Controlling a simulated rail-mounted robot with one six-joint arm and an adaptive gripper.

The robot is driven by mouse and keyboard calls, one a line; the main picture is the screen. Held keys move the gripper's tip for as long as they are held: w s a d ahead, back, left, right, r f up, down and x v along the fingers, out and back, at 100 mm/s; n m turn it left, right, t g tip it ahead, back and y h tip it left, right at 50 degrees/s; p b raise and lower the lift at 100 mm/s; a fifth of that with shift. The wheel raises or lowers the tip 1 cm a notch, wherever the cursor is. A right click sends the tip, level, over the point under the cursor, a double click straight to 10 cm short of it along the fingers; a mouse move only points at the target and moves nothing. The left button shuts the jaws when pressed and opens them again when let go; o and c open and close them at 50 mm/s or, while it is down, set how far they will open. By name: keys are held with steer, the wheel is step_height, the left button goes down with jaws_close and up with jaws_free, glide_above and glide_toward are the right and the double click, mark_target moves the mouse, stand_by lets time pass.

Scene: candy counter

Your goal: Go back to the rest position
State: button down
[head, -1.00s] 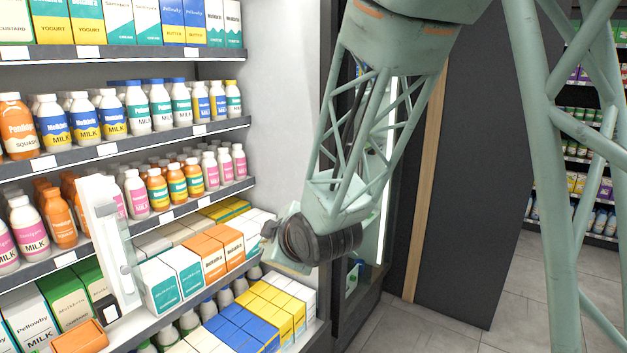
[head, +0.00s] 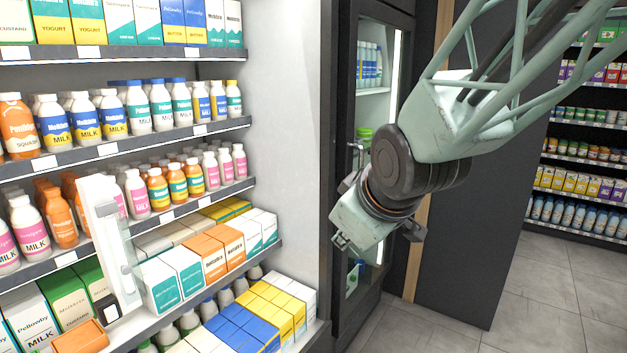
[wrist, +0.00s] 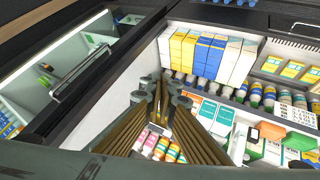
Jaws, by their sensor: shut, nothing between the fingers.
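My gripper (wrist: 160,92) is shut and empty in the wrist view, its two fingers meeting near the picture's middle. In the head view, my pale green wrist hangs in the air right of the open dairy shelf, in front of the dark glass-door cabinet. There the fingertips cannot be made out clearly. The gripper touches no goods that I can see.
The dairy shelf (head: 215,187) holds bottles and cartons in rows on the left. The dark cabinet (head: 345,75) has a glass door with a handle. A dark panel (head: 470,230) stands behind my arm. Bare tiled floor (head: 545,290) lies at the right.

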steer(key=s+d+r+m+g, duration=0.1)
steer(key=s+d+m, duration=0.2)
steer(key=s, duration=0.8)
steer(key=s+d+r+m+g+h, duration=0.1)
steer(key=s+d+m+g, duration=0.1)
steer(key=s+d, duration=0.4)
steer(key=s+d+r+m+g+h, duration=0.1)
steer(key=s+d+m, duration=0.3)
steer(key=s, duration=1.3)
steer(key=shift+d+r+m, duration=0.15)
steer(key=shift+d+m, duration=0.15)
steer(key=shift+d, duration=0.35)
